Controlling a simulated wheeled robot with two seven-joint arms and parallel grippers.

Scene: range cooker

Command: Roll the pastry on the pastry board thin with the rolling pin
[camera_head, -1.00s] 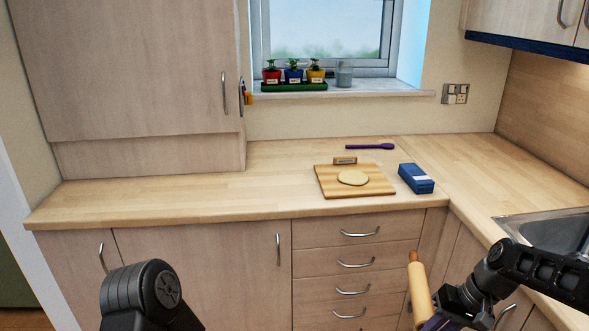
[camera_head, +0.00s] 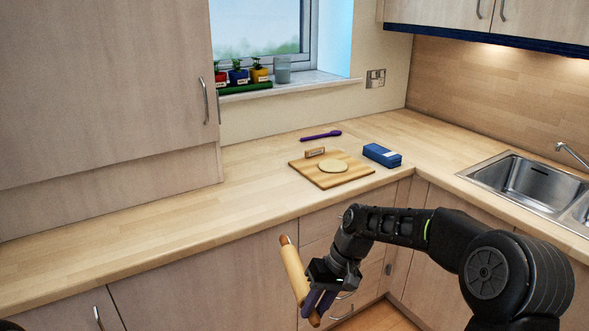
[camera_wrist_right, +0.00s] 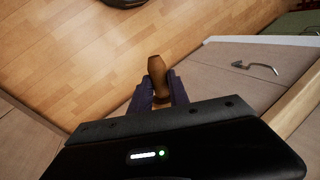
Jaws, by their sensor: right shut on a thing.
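The pastry (camera_head: 333,166) is a pale flat round lying on the wooden pastry board (camera_head: 305,172) on the counter. The rolling pin (camera_head: 293,270) is light wood with brown handles. My right gripper (camera_head: 317,297) is shut on it near its lower end and holds it tilted, in front of the drawers and below the counter top, apart from the board. In the right wrist view a brown handle (camera_wrist_right: 157,70) shows between the purple fingers (camera_wrist_right: 158,92); the rest of the pin is hidden there. My left gripper is not in view.
A small wooden block with a label (camera_head: 315,152) sits at the board's back edge. A purple utensil (camera_head: 321,135) lies behind it, and a blue box (camera_head: 382,155) stands to the right. The sink (camera_head: 525,182) is further right. The counter left of the board is clear.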

